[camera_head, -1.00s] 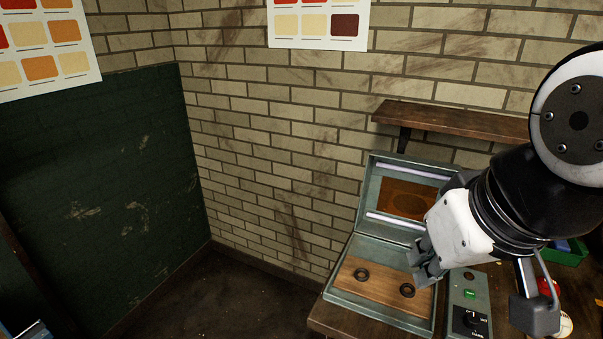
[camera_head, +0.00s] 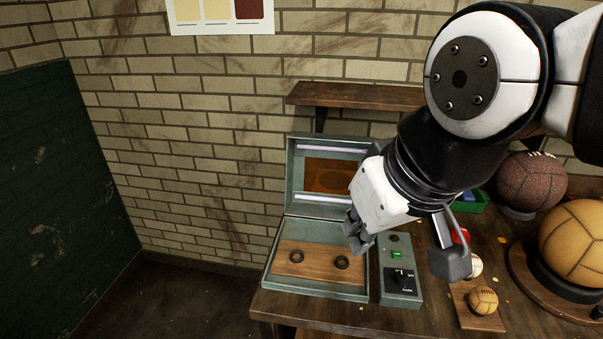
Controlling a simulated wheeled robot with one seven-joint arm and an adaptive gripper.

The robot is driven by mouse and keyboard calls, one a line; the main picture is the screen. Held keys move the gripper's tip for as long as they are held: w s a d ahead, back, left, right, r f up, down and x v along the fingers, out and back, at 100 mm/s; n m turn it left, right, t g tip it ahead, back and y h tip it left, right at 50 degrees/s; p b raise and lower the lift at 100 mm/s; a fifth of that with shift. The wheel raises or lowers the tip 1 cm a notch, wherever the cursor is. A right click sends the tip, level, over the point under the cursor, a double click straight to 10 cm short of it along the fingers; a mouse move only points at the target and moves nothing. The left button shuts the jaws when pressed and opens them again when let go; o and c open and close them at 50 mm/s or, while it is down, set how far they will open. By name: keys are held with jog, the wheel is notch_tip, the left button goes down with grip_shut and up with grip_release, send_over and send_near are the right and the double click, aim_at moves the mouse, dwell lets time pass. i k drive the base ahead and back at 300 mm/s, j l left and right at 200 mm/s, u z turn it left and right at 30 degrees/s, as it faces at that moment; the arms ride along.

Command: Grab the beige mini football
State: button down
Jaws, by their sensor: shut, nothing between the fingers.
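A small tan panelled ball (camera_head: 483,300), which fits the beige mini football, rests on a small wooden board (camera_head: 470,320) near the front of the workbench. My gripper (camera_head: 356,240) is shut and empty.
A big tan ball (camera_head: 578,240) sits on a round wooden stand at right, with a brown ball (camera_head: 530,182) behind. A white ball (camera_head: 475,266) and red item (camera_head: 460,237) lie beside my arm. A control box (camera_head: 400,290) and shelf (camera_head: 350,95) are nearby.

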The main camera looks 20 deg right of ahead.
aim_at(482, 300)
jog(key=z, duration=1.4)
jog(key=k+j+z, duration=0.1)
jog(key=j, duration=0.3)
jog(key=k+j, duration=0.1)
jog(key=j, duration=0.25)
jog(key=k+j+z, duration=0.15)
jog(key=j, duration=0.65)
jog(key=k+z, duration=0.05)
